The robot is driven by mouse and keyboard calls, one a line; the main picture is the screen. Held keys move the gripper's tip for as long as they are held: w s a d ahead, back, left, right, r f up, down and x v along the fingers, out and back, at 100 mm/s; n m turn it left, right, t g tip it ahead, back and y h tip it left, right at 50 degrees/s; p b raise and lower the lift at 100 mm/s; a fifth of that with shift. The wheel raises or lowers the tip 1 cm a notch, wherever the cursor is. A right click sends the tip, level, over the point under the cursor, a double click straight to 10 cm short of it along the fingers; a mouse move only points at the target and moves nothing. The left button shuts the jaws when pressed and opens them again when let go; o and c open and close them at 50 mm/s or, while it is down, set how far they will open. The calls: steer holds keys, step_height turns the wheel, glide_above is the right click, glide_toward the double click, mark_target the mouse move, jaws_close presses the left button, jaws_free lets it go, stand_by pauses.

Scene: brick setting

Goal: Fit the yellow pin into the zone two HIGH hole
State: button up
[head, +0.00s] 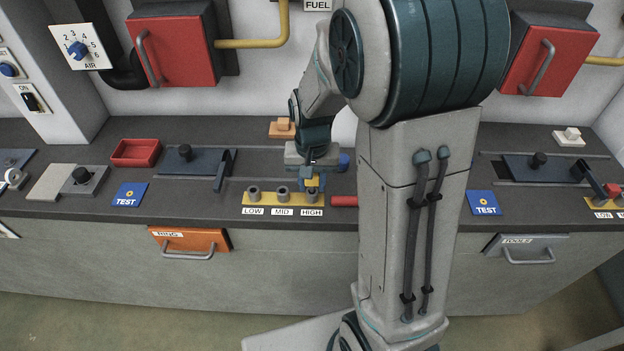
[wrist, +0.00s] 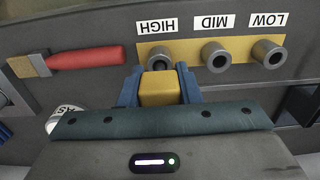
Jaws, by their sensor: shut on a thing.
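My gripper (head: 312,180) is shut on the yellow pin, at the HIGH end of a yellow three-socket strip (head: 268,198). In the wrist view, the blue fingers (wrist: 159,88) sit on both sides of the yellow pin's square head (wrist: 159,90). The grey HIGH socket (wrist: 160,56) shows just beyond the head, partly covered by it. I cannot tell whether the pin's tip is in the hole. The MID socket (wrist: 215,56) and LOW socket (wrist: 268,54) look empty. No zone number is readable.
A red-handled brush (wrist: 80,60) lies beside the HIGH end. A lever plate (head: 195,160), a blue TEST card (head: 130,195) and a red tray (head: 136,152) are to the left on the counter. Another yellow strip (head: 592,203) is at the far right.

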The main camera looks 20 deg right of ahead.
steer(key=shift+f+b, duration=1.1)
steer(key=shift+f, duration=0.4)
steer(key=o, duration=1.6)
steer(key=shift+c, duration=0.2)
steer(key=shift+r, duration=0.2)
steer(key=shift+r+p, duration=2.45)
steer(key=shift+r, duration=0.5)
steer(key=shift+f, duration=0.1)
steer(key=s+r+n+t, duration=0.3)
steer(key=s+r, duration=0.8)
steer(key=s, duration=0.3)
steer(key=shift+s+r+n, duration=0.15)
steer(key=shift+s+n, duration=0.05)
steer(key=shift+n, duration=0.1)
